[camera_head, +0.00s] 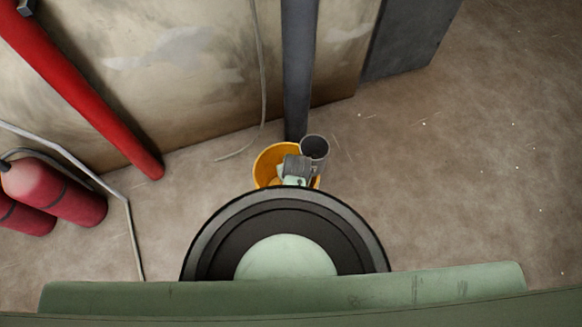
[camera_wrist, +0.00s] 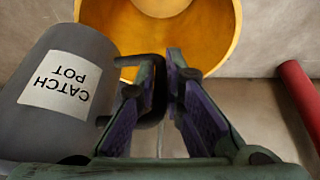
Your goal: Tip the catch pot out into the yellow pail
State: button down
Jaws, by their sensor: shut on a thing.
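The catch pot is a grey cylinder with a white "CATCH POT" label and a dark side handle. In the wrist view the catch pot (camera_wrist: 35,120) is at the left. My gripper (camera_wrist: 174,68) is shut on the handle (camera_wrist: 148,95). In the head view the catch pot (camera_head: 314,147) shows its dark open mouth to the camera and looks roughly upright, at the right rim of the yellow pail (camera_head: 265,162). My gripper (camera_head: 297,172) overlaps the pail there. The pail (camera_wrist: 215,40) is beyond my fingertips in the wrist view. The pot's contents cannot be made out.
A dark post (camera_head: 299,70) stands just behind the pail. A red pipe (camera_head: 85,90) and red cylinders (camera_head: 65,190) are at the left, with a grey rail (camera_head: 128,215) beside them. A stained panel (camera_head: 190,70) is behind. The floor (camera_head: 460,190) at the right is clear.

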jog(key=s+d+f+n+y+p, duration=0.1)
jog(key=s+d+f+n+p, duration=0.2)
jog(key=s+d+f, duration=0.1)
jog(key=s+d, duration=0.1)
jog(key=d, duration=0.1)
jog(key=shift+s+d+f+n, duration=0.15)
jog(key=shift+s+d+n, duration=0.05)
jog(key=shift+d+n, duration=0.1)
jog(key=shift+a+g+h+p, duration=0.1)
jog(key=shift+g+h+p, duration=0.2)
jog(key=shift+g+p, duration=0.1)
